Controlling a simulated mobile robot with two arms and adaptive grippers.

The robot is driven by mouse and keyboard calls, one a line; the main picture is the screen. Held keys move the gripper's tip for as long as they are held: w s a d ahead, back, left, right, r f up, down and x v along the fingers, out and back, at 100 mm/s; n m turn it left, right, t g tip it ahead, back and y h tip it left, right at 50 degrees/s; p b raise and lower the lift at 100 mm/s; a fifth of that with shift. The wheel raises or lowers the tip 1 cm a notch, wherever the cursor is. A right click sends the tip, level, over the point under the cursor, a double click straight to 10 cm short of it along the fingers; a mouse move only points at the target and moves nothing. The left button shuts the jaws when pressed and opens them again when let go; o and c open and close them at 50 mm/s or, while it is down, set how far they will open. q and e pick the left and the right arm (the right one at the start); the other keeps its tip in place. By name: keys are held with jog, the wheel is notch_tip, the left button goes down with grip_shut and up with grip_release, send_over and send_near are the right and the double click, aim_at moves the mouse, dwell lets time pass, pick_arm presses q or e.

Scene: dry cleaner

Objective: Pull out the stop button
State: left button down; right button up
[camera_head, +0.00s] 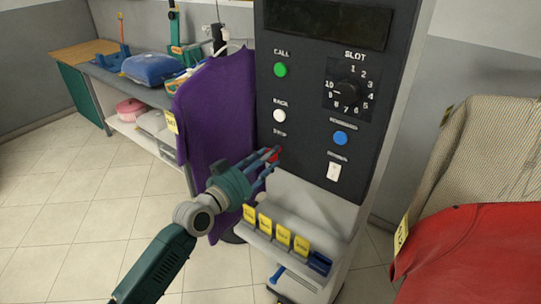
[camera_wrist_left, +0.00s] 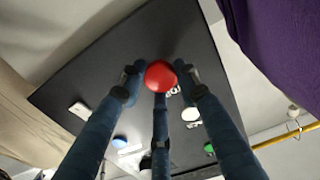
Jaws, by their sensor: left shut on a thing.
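The red stop button (camera_head: 272,155) sits low on the left side of the dark control panel (camera_head: 299,107), under the "STOP" label. It also shows in the left wrist view (camera_wrist_left: 160,76) as a round red cap between the fingertips. My left gripper (camera_head: 268,162) is shut on the red button, its blue-grey fingers around the cap. The fingers partly hide the button in the head view. I cannot tell how far the button stands out from the panel. My right gripper is not in view.
Above the stop button are a white button (camera_head: 279,116) and a green call button (camera_head: 280,70). A slot dial (camera_head: 347,91), a blue button (camera_head: 339,138) and a white switch (camera_head: 334,172) are to its right. A purple garment (camera_head: 217,120) hangs close on the left.

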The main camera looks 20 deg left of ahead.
pick_arm(q)
jog(key=shift+s+a+r, duration=0.15)
jog(key=shift+a+r, duration=0.05)
jog(key=c, duration=1.3)
grip_release()
jog(key=shift+s, duration=0.15)
jog(key=shift+o, duration=0.2)
jog(key=v, duration=1.2)
